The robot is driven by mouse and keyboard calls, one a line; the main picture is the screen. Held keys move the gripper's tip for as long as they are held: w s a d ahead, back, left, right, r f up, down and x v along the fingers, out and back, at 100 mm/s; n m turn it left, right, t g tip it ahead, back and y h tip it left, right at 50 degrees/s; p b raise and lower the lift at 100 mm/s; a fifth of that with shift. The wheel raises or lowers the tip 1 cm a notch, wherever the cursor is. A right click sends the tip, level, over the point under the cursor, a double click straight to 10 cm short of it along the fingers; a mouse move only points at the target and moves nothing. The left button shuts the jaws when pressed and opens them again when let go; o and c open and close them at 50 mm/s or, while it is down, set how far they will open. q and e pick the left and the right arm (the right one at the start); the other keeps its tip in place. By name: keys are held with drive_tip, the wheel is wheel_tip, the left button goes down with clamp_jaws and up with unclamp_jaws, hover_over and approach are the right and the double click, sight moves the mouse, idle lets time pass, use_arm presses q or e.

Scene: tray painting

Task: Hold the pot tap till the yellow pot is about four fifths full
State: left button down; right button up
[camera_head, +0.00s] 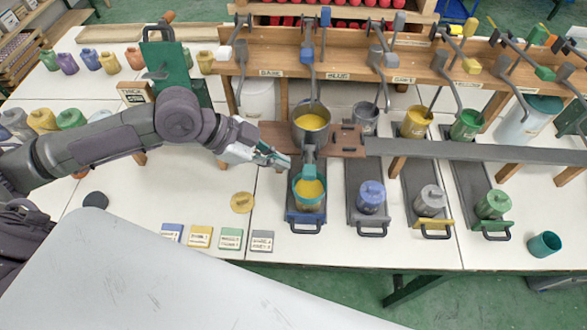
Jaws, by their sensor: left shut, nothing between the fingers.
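A grey pot (312,137) holding yellow paint stands at the edge of the wooden stand. Its grey tap (308,153) hangs at the front, above a teal-rimmed cup (310,204) with yellow paint in it. The exact fill level in the cup is hard to judge. A yellow pot (414,129) with yellow contents stands further right at the back. My left gripper (286,161) is shut and empty, just left of the grey tap; I cannot tell if it touches it. My right gripper is not in view.
The cup stands on a blue-edged slide (305,229). Lidded jars stand on dark slides to the right, including a blue jar (371,197). A yellow disc (242,202) and colour cards (201,237) lie on the white table. A teal cup (543,244) sits at the right edge.

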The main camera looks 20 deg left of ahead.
use_arm(q)
drive_tip(key=shift+v, duration=1.3)
drive_tip(key=shift+s+d, duration=0.1)
drive_tip(key=shift+s, duration=0.05)
